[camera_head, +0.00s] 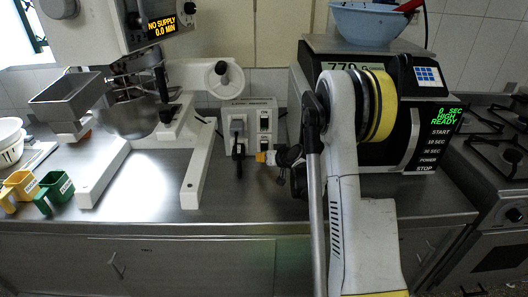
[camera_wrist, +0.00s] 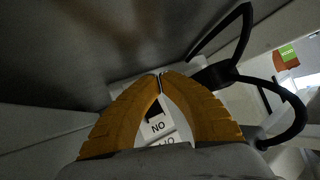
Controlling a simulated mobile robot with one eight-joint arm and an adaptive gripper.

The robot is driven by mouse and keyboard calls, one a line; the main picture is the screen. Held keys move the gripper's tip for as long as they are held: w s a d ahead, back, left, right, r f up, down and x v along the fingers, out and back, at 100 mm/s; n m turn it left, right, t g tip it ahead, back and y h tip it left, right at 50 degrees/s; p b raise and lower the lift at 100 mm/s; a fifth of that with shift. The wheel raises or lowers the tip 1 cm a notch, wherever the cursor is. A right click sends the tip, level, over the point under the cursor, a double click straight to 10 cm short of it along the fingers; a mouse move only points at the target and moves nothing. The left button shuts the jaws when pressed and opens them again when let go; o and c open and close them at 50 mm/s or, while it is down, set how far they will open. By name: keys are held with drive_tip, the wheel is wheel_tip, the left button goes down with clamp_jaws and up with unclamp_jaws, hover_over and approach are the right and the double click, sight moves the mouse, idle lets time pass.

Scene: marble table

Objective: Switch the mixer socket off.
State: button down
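The mixer socket is a light grey box (camera_head: 249,121) on the metal counter against the tiled wall. A black plug and cable (camera_head: 238,140) sit in its left half, and switches (camera_head: 264,121) are stacked on its right half. The mixer (camera_head: 105,22) at the left has an orange display (camera_head: 162,24) reading "NO SUPPLY 0.0 MIN". My gripper (camera_head: 262,157) is at the lower right of the box. In the wrist view its yellow fingers (camera_wrist: 160,78) meet at the tips, with white "NO" labels (camera_wrist: 158,128) visible between them. Contact with a switch cannot be told.
A microwave (camera_head: 395,120) with a scale and a blue bowl (camera_head: 370,20) on top stands close at the right, partly behind my arm. A black cable (camera_wrist: 235,75) loops beside the fingers. The front middle counter is clear.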

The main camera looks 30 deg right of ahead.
drive_tip(key=shift+s+a+r, duration=0.1)
drive_tip(key=shift+s+a, duration=0.3)
drive_tip(key=shift+s, duration=0.3)
drive_tip(key=shift+s+a+r, duration=0.15)
drive_tip(key=shift+s+a, duration=0.3)
drive_tip(key=shift+s, duration=0.3)
drive_tip(key=shift+s+a+r, duration=0.1)
drive_tip(key=shift+s+a, duration=0.3)
drive_tip(key=shift+s, duration=0.3)
drive_tip(key=s+a+r+n+g, duration=0.1)
drive_tip(key=s+a+r, duration=0.5)
drive_tip(key=a+r, duration=0.15)
drive_tip(key=s+a+r+n+g, duration=0.1)
drive_tip(key=s+a+r+g, duration=0.1)
drive_tip(key=s+a+r, duration=0.55)
drive_tip(key=s+a+g, duration=0.1)
drive_tip(key=s+a, duration=0.2)
drive_tip(key=s, duration=0.5)
drive_tip(key=s+a+f+g, duration=0.1)
drive_tip(key=s+a, duration=0.3)
drive_tip(key=s, duration=0.5)
drive_tip(key=shift+s+a+n, duration=0.2)
drive_tip(key=shift+s+n, duration=0.05)
drive_tip(key=shift+n, duration=0.15)
drive_tip(key=shift+f, duration=0.1)
